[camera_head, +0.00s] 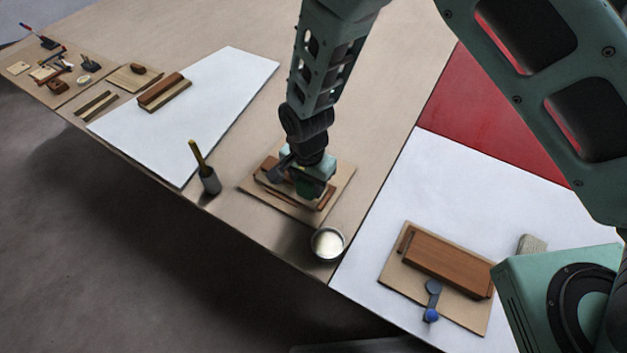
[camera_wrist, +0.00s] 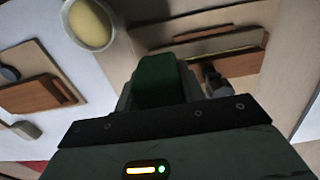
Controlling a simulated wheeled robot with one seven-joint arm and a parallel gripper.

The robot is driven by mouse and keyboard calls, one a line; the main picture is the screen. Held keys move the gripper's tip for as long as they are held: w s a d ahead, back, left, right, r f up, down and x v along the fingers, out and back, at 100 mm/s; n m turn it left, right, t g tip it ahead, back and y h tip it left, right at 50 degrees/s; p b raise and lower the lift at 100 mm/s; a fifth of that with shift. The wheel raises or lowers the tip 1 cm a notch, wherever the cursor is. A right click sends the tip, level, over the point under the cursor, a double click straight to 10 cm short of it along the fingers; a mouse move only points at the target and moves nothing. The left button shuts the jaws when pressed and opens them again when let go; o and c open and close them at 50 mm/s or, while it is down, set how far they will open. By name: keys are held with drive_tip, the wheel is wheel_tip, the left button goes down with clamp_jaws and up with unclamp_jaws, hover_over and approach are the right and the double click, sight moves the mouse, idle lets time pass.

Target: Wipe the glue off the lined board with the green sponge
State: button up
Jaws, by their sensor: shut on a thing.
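My gripper (camera_head: 308,180) is low over a tan board (camera_head: 345,185) at the middle of the table. It is shut on the green sponge (camera_wrist: 157,80), which shows between the jaws in the wrist view and as a dark green patch under the gripper in the head view (camera_head: 307,187). A brown wooden piece (camera_head: 268,180) lies on this board, partly hidden by my gripper. It also shows in the wrist view (camera_wrist: 215,44). I cannot tell whether the sponge touches the board. No lines or glue can be made out on it.
A cup of pale stuff (camera_head: 327,243) stands in front of the board. A dark pot with a brush (camera_head: 209,180) stands to the left. At right, another tan board (camera_head: 465,318) holds a brown block (camera_head: 447,263) and a blue-knobbed tool (camera_head: 432,305). A white sheet (camera_head: 215,90) lies behind left.

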sight(288, 193)
wheel_tip(288, 193, down, 6)
drive_tip(key=b, duration=0.3)
drive_tip(key=shift+r, duration=0.15)
drive_tip(key=shift+w+a+r+b, duration=0.1)
drive_tip(key=shift+w+a+b, duration=0.2)
drive_tip(key=shift+w+a, duration=0.5)
drive_tip(key=shift+w+a+f+b, duration=0.1)
drive_tip(key=shift+w+a+b, duration=0.25)
drive_tip(key=shift+a, duration=0.65)
drive_tip(key=shift+w+a+r+b, duration=0.1)
drive_tip(key=shift+w+a+b, duration=0.1)
drive_tip(key=shift+w+a, duration=0.65)
drive_tip(key=shift+s, duration=0.15)
drive_tip(key=shift+f, duration=0.2)
